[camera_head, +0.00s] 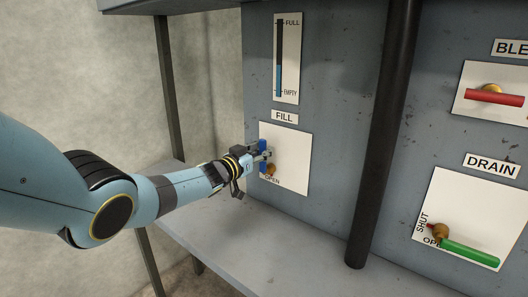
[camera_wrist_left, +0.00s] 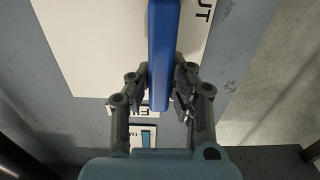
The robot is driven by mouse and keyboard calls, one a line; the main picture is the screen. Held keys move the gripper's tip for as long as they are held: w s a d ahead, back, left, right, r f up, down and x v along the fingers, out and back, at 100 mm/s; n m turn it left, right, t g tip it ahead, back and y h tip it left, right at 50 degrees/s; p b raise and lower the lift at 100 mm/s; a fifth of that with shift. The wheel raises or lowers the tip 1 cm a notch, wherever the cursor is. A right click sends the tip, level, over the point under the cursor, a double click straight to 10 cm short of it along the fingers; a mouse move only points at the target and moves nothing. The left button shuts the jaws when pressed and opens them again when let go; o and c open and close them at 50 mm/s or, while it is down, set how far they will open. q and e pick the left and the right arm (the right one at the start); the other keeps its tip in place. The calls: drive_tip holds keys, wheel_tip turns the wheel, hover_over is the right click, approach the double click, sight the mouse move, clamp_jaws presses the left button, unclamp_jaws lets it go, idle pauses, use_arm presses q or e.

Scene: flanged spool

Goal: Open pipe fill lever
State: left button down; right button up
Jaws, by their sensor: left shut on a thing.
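The blue fill lever (camera_head: 262,145) stands about upright on the white plate (camera_head: 297,158) under the FILL sign (camera_head: 285,117). Its brass pivot (camera_head: 271,169) is at the lower end, near the OPEN marking. My left gripper (camera_head: 264,155) is shut on the lever, with blue showing above and below the fingers. In the left wrist view the blue bar (camera_wrist_left: 163,45) runs between the two fingers (camera_wrist_left: 163,88). The middle of the lever is hidden by the fingers in the head view. My right gripper is not in view.
A level gauge (camera_head: 287,60) marked FULL and EMPTY is above, blue near its bottom. A dark vertical pipe (camera_head: 383,130) stands right of the fill plate. Further right are a red lever (camera_head: 495,97) and a green drain lever (camera_head: 470,252). A grey ledge (camera_head: 250,235) runs below.

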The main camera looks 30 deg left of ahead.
use_arm(q)
drive_tip(key=shift+s+f, duration=0.1)
drive_tip(key=shift+f, duration=0.05)
drive_tip(key=c, duration=1.2)
unclamp_jaws()
drive_tip(key=shift+o, duration=0.2)
drive_tip(key=s+a, duration=0.1)
drive_tip(key=s, duration=1.1)
